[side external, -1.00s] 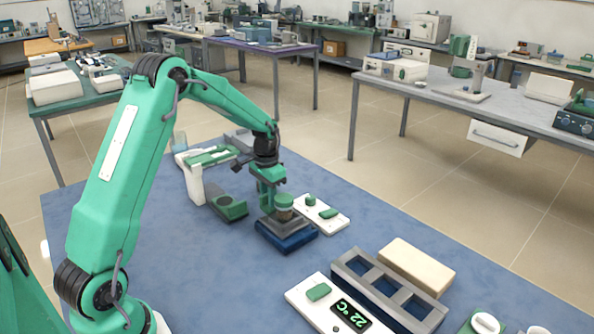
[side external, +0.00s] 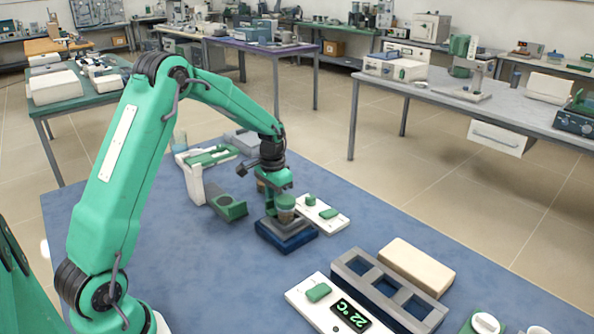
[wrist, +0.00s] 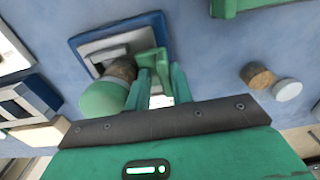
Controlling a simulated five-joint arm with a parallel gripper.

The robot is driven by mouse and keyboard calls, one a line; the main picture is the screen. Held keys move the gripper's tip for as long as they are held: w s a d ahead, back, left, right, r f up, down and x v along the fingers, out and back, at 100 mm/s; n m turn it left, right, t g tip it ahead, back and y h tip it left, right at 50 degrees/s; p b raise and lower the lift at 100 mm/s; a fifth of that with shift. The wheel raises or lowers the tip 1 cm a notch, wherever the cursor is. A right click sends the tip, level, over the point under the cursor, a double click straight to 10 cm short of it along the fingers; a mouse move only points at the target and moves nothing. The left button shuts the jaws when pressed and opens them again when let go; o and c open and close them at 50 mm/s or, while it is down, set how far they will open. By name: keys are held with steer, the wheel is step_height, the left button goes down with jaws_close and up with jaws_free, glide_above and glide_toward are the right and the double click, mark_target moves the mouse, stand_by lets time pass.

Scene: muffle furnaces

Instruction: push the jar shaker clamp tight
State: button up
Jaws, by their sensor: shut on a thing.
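The jar shaker (side external: 287,241) is a blue base with a grey top plate on the blue bench; it also shows at the top of the wrist view (wrist: 82,38). A jar with a green lid (wrist: 103,98) stands on the plate; it also shows in the side view (side external: 286,207). The green clamp (wrist: 153,58) is beside the jar in the wrist view. My gripper (wrist: 160,75) has its green fingers on the clamp, shut on it, next to the jar. In the side view my gripper (side external: 271,205) partly hides the clamp. Whether the clamp presses on the jar is unclear.
A white panel with green blocks (side external: 320,214) lies right behind the shaker. A grey-green holder (side external: 228,207) stands to the left. In front right are a 22 °C display unit (side external: 336,304), a grey rack (side external: 391,289) and a beige block (side external: 416,267). Bare bench lies front-left.

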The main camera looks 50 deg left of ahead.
steer(key=shift+s+d+f, duration=0.1)
steer(key=shift+d+f, duration=0.75)
steer(key=shift+d, duration=0.1)
stand_by(0.9)
steer(key=o, duration=0.5)
steer(key=shift+c, duration=0.2)
steer(key=shift+r, duration=2.75)
steer(key=shift+a+r, duration=0.15)
steer(key=shift+r, duration=0.85)
